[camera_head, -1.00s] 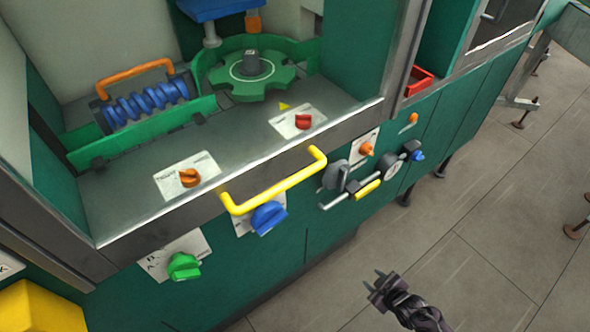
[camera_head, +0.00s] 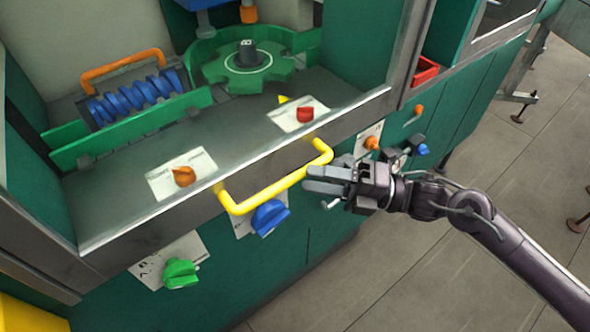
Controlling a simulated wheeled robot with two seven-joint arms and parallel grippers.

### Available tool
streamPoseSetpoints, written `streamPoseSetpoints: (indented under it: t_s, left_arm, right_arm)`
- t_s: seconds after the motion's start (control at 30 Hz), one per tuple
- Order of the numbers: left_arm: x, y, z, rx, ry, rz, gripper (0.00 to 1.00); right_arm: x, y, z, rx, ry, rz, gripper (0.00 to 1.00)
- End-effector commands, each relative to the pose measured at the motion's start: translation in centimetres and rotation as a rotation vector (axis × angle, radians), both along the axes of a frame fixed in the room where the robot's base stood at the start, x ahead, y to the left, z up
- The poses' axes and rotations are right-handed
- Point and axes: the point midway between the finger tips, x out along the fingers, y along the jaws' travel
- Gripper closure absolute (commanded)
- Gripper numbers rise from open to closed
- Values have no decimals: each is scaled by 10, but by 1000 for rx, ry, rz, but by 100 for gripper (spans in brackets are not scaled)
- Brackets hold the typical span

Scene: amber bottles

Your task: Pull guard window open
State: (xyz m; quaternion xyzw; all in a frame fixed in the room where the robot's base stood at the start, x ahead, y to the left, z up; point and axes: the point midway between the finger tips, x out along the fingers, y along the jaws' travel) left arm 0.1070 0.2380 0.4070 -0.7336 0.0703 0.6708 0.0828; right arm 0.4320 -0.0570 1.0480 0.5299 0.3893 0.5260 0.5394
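The guard window's yellow handle (camera_head: 279,193) is a bar bent at both ends, on the grey metal rail (camera_head: 180,218) at the front of the green machine. The machine's inside shows clearly above the rail; I cannot make out a pane. My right gripper (camera_head: 306,180) reaches in from the right, its fingers pointing left, close beside the handle's right end. Its two fingers look slightly apart with nothing between them. Whether they touch the handle I cannot tell. My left gripper is not in view.
Behind the rail are a green gear wheel (camera_head: 247,66), a blue roller (camera_head: 137,97), an orange knob (camera_head: 184,176) and a red knob (camera_head: 305,115). Below the handle are a blue knob (camera_head: 270,217) and a green knob (camera_head: 180,273). Floor is clear at lower right.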

Motion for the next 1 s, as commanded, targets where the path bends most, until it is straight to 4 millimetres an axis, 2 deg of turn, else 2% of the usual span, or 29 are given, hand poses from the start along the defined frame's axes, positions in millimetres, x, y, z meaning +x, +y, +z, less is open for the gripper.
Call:
streamPoseSetpoints:
  t_s: [0.1,0.23,0.4,0.6,0.67,0.9,1.0]
  left_arm:
    - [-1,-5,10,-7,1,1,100]
    - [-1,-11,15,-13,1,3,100]
    - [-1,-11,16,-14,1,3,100]
    - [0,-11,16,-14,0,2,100]
    - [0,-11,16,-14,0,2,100]
    - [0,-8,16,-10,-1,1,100]
    - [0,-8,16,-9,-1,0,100]
  right_arm:
    - [3,20,6,2,2,2,62]
    - [6,35,7,2,2,0,62]
    - [7,43,6,0,2,-2,62]
    - [7,43,5,-1,3,-2,62]
    - [7,43,5,-1,3,-2,67]
    - [7,43,5,-1,4,-3,99]
    - [7,42,5,-1,4,-3,100]
